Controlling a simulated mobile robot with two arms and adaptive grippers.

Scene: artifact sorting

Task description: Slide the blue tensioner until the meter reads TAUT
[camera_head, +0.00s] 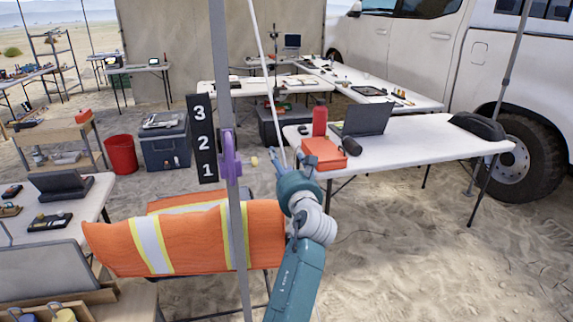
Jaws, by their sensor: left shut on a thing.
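My left gripper (290,166) is at the centre, at the lower end of a slanting white line (266,70). It is shut on a small blue piece (279,160) at this line, which I take for the blue tensioner; the fingers hide most of it. A black board (203,138) with the white numbers 3, 2 and 1 stands left of the grey pole (219,80). A purple clip (230,158) sits on this pole beside the board. I see no meter reading TAUT. My right gripper is not in view.
A white table (430,142) with a red box (323,153), a red canister (319,120) and a laptop (367,119) stands behind my gripper. Open sand lies at the right.

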